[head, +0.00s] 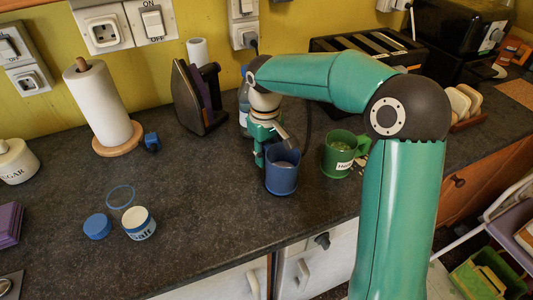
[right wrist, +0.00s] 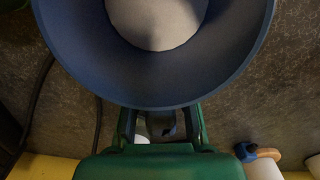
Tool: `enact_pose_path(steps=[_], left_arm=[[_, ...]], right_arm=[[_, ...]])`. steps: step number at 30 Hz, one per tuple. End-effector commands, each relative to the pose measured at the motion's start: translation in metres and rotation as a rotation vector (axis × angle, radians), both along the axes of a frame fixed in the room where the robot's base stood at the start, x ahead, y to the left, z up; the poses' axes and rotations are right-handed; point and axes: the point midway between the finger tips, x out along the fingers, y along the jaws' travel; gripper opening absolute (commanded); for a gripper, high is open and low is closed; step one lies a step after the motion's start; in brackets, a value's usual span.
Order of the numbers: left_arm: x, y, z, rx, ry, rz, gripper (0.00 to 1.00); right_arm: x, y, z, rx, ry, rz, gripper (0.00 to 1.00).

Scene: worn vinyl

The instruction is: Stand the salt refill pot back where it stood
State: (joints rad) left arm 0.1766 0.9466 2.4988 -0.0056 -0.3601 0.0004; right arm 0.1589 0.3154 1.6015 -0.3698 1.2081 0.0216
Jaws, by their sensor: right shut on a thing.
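My right gripper (head: 270,152) is shut on a blue pot (head: 282,178), gripping its side. The pot is upright and open at the top; in the right wrist view (right wrist: 160,85) pale white contents show inside it. I cannot tell whether its base touches the worktop. A thin blue ring (head: 120,186) lies flat on the worktop to the left. Near it stand a white jar with a blue label reading Salt (head: 139,232) and a round blue lid (head: 97,227). My left gripper is not in view.
A green mug (head: 336,160) with a label stands just right of the pot. Behind are an iron (head: 192,100), a bottle (head: 244,105) and a toaster (head: 365,45). A paper roll (head: 97,105) stands back left. The worktop (head: 205,200) between pot and ring is clear.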

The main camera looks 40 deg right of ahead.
Motion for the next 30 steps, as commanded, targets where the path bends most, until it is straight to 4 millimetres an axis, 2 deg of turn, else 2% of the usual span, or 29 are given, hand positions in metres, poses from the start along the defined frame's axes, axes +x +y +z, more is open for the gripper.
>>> enact_pose_path(steps=[30], left_arm=[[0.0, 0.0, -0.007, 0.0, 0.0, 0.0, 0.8]], right_arm=[[0.0, 0.0, -0.01, 0.0, -0.001, 0.0, 0.0]])
